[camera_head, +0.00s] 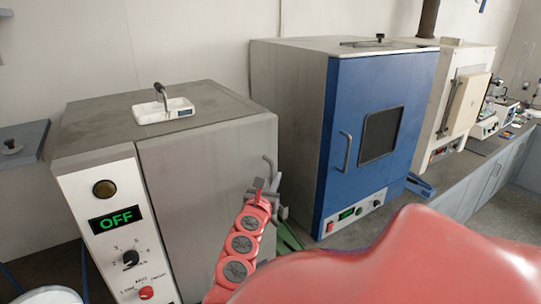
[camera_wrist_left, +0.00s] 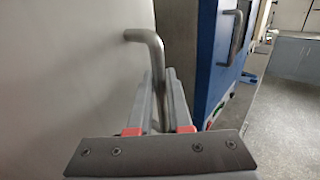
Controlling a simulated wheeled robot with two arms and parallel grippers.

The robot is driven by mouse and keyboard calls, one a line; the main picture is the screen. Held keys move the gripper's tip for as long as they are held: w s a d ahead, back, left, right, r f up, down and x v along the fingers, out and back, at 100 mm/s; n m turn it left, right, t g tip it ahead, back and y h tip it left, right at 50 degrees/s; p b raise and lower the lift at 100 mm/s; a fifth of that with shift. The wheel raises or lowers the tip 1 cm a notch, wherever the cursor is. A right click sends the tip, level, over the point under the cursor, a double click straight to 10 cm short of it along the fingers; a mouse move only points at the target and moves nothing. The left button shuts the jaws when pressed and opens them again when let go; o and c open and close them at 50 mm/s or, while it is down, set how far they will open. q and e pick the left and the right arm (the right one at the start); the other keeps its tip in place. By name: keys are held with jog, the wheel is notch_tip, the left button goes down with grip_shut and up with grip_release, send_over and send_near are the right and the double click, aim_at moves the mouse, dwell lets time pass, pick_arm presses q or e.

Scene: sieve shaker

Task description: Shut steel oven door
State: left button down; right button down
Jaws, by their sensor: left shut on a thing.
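The steel oven (camera_head: 200,205) stands at the left, with a front panel that reads OFF. Its plain grey door (camera_head: 190,180) looks flush with the body; no gap shows from here, though I cannot tell if it is fully shut. The bar handle (camera_head: 270,163) is at the door's right edge and also shows in the left wrist view (camera_wrist_left: 148,42). My left gripper (camera_head: 266,190) is at the lower part of this handle. In the left wrist view its fingers (camera_wrist_left: 161,98) are on either side of the bar, shut on it. My right gripper is not in view.
A blue-doored oven (camera_head: 340,185) stands right of the steel oven, with a cream oven (camera_head: 455,95) beyond it. A white tray (camera_head: 163,110) with a tool sits on the steel oven. My red arm covers the lower right.

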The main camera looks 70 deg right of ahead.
pick_arm(q)
jog(key=shift+r, duration=0.25)
jog(key=c, duration=1.2)
grip_release()
jog(key=shift+d, duration=0.1)
jog(key=o, duration=0.4)
jog(key=shift+f, duration=0.15)
jog(key=shift+c, duration=0.2)
jog(key=shift+w+f, duration=0.15)
jog(key=shift+w, duration=0.05)
